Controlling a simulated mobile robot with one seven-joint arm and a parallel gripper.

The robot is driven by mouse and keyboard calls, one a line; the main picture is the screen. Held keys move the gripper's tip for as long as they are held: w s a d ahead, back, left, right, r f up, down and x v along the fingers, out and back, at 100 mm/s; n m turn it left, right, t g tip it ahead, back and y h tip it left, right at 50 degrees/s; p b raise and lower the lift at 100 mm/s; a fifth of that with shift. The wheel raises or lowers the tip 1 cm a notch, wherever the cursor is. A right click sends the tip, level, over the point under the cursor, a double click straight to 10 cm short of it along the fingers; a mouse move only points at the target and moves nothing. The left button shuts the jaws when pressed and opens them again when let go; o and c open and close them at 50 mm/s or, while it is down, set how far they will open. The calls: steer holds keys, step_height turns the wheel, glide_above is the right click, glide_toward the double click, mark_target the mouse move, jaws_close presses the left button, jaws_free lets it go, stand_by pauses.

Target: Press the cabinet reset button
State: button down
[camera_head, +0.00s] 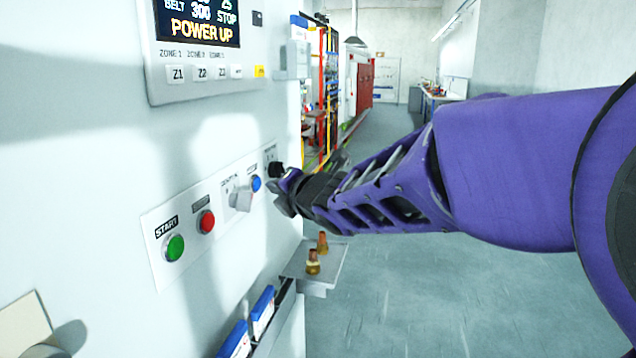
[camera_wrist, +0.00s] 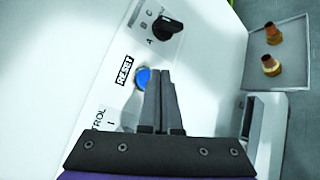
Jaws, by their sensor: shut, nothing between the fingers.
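The blue reset button (camera_head: 256,183) is on the white control strip of the cabinet (camera_head: 215,140). In the wrist view the blue button (camera_wrist: 142,78) sits beside the RESET label (camera_wrist: 124,70), partly hidden by my fingers. My gripper (camera_head: 283,192) is shut and empty, with its fingertips (camera_wrist: 161,74) close to the button, slightly to its right in the wrist view. I cannot tell whether the fingertips touch the button.
A grey selector knob (camera_head: 240,196), a red button (camera_head: 206,221) and a green START button (camera_head: 174,247) sit left of the blue button. A black rotary knob (camera_wrist: 166,27) is on its other side. A small shelf (camera_head: 330,265) below holds two brass-coloured parts (camera_head: 313,262).

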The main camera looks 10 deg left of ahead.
steer(key=shift+a, duration=0.15)
stand_by(0.3)
steer(key=shift+a+b, duration=0.3)
steer(key=shift+b, duration=0.1)
steer(key=shift+w+a+b, duration=0.1)
steer(key=shift+a+b, duration=0.3)
steer(key=shift+a, duration=0.1)
stand_by(0.5)
steer(key=shift+d, duration=0.85)
steer(key=shift+s+d+r+p, duration=0.1)
steer(key=shift+s+d+p, duration=0.2)
steer(key=shift+d, duration=0.55)
steer(key=shift+s+d+f+p, duration=0.1)
steer(key=shift+d+p, duration=0.25)
steer(key=shift+d, duration=0.45)
steer(key=shift+s+d+r+p, duration=0.15)
steer(key=shift+d+p, duration=0.2)
steer(key=shift+d, duration=0.5)
